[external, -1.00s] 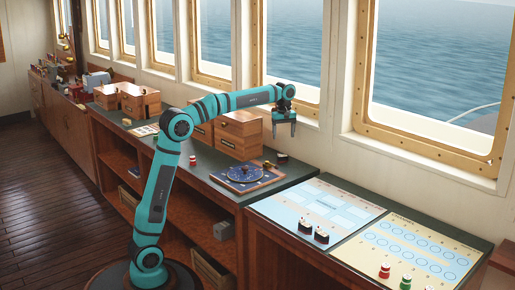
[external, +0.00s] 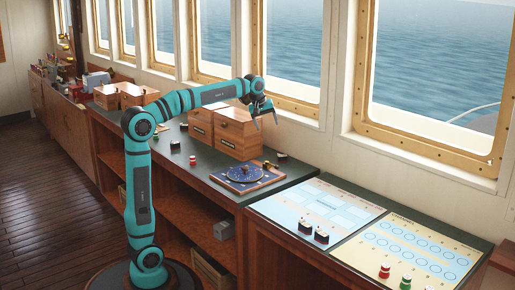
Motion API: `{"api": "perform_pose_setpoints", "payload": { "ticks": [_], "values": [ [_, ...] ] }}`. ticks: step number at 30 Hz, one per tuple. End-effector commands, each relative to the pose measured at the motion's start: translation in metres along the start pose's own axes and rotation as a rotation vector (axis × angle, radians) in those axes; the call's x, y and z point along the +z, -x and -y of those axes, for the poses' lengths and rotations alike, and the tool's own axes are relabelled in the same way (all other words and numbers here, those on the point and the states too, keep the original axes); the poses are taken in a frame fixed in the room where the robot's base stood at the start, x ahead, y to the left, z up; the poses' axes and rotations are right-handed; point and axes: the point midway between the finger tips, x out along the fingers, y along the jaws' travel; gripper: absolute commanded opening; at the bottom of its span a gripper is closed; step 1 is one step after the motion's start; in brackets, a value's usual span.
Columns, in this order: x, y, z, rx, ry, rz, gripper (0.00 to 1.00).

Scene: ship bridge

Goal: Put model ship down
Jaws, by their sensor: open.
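Two small dark model ships with pale tops, one (external: 305,227) and another (external: 321,236), rest upright on the front edge of the light blue chart (external: 345,200). A further small dark-and-pale piece (external: 281,157), perhaps also a ship, sits on the counter behind the blue dial board. My gripper (external: 266,122) is open and empty. It hangs in the air above the counter, to the right of the wooden drawer boxes, with its fingers pointing down and apart. It is away from both ships on the chart.
Wooden drawer boxes (external: 238,134) stand below my wrist. The blue dial board (external: 243,176) lies in front of them. A yellow chart (external: 420,250) has red and green pieces, including a green one (external: 405,282). Windows line the back of the counter.

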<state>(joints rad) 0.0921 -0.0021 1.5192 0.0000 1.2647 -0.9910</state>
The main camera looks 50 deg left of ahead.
Motion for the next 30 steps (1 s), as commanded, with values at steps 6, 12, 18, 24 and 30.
{"api": "perform_pose_setpoints", "payload": {
  "ticks": [6,12,18,24,30],
  "values": [
    [0.016,0.038,0.042,0.143,-0.14,-0.119,0.74],
    [0.034,0.065,0.081,0.255,-0.27,-0.247,0.74],
    [0.054,0.088,0.122,0.347,-0.396,-0.394,0.74],
    [0.078,0.106,0.165,0.42,-0.517,-0.557,0.74],
    [0.104,0.119,0.209,0.47,-0.632,-0.736,0.74]
  ]
}}
